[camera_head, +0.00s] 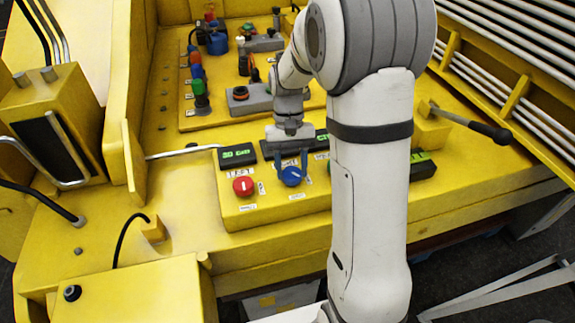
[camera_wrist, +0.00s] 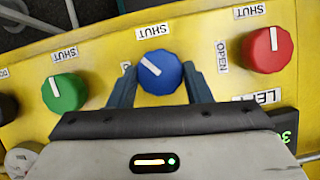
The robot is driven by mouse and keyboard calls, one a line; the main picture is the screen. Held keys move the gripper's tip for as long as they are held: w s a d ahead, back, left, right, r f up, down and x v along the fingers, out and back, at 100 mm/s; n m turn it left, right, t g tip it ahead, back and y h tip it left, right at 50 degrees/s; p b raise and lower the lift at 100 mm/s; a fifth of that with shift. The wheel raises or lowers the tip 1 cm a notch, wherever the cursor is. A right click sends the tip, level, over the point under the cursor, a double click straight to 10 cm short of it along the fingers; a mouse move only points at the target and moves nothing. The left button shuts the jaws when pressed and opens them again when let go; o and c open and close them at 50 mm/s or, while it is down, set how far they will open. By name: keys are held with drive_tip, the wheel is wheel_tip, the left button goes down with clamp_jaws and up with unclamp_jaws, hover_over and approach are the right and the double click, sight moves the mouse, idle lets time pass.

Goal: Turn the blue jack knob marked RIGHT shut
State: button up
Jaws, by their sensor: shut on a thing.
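The blue knob (camera_wrist: 158,76) sits on the yellow panel with a white pointer line on its face. In the wrist view the line slants up and left, while its SHUT label (camera_wrist: 153,31) is straight above. A small label to its left is mostly hidden by a finger. My gripper (camera_wrist: 160,84) is shut on the blue knob, one finger on each side. In the head view my gripper (camera_head: 292,165) reaches down onto the blue knob (camera_head: 291,177) from behind. The knob's name label is hidden.
A red knob (camera_head: 243,186) marked LEFT stands beside the blue one, its line toward SHUT in the wrist view (camera_wrist: 267,50). A green knob (camera_wrist: 64,92) is on the other side. A black-handled lever (camera_head: 485,128) sticks out at the right.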

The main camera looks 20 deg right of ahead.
drive_tip(key=m, duration=0.1)
drive_tip(key=m+y, duration=0.1)
drive_tip(key=m, duration=0.1)
drive_tip(key=shift+s+d+f+m, duration=0.15)
drive_tip(key=shift+s+m, duration=0.05)
drive_tip(key=shift+m, duration=0.1)
drive_tip(key=shift+s+m+t+y, duration=0.1)
drive_tip(key=shift+m+t+y, duration=0.55)
drive_tip(key=shift+m, duration=1.15)
drive_tip(key=o, duration=1)
drive_tip(key=shift+y, duration=0.25)
drive_tip(key=shift+w+d+r, duration=0.15)
drive_tip(key=shift+w+r, duration=0.1)
drive_tip(key=shift+r, duration=0.2)
drive_tip(key=v, duration=0.7)
